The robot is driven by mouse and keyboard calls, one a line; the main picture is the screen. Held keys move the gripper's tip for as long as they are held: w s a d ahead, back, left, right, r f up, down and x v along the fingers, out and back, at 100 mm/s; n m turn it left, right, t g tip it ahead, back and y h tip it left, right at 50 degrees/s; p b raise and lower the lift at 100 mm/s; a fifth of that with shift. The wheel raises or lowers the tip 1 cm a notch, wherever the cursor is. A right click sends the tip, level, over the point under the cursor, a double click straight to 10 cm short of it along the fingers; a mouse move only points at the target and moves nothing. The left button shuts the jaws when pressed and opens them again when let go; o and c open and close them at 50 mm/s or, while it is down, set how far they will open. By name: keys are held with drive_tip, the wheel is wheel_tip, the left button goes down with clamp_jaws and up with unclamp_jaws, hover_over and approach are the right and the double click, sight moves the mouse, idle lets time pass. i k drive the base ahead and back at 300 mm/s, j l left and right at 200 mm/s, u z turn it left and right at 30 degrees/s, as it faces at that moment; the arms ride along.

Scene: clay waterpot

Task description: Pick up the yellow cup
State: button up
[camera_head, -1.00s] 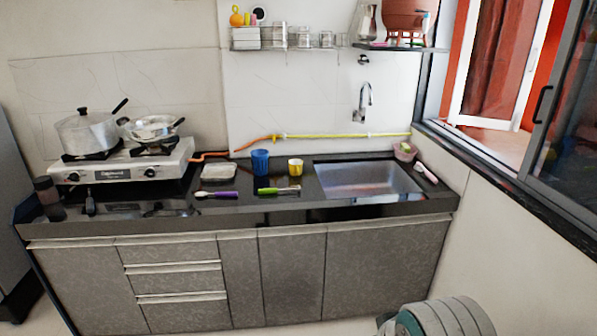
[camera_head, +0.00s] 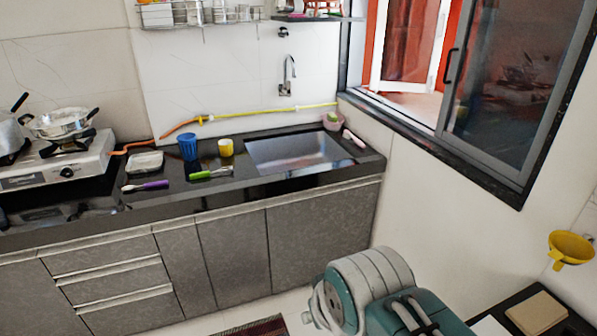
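The yellow cup (camera_head: 226,148) stands upright on the black countertop (camera_head: 222,190), left of the steel sink. It is small and has a pale inside. A taller blue cup (camera_head: 188,148) stands just left of it, with a narrow gap between them. A green-handled utensil (camera_head: 203,174) lies in front of the two cups. A teal and grey part of my arm shows at the bottom of the picture, well below and right of the cup. My gripper's fingers cannot be made out.
The sink (camera_head: 297,152) is right of the cup. A purple-handled brush (camera_head: 147,186) and a white dish (camera_head: 145,162) lie to the left, near the stove (camera_head: 60,165). A yellow hose (camera_head: 268,112) runs behind. A yellow funnel-like item (camera_head: 571,248) is at the right wall.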

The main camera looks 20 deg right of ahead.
sight(226, 146)
drive_tip(key=i, duration=2.4)
drive_tip(key=l, duration=0.1)
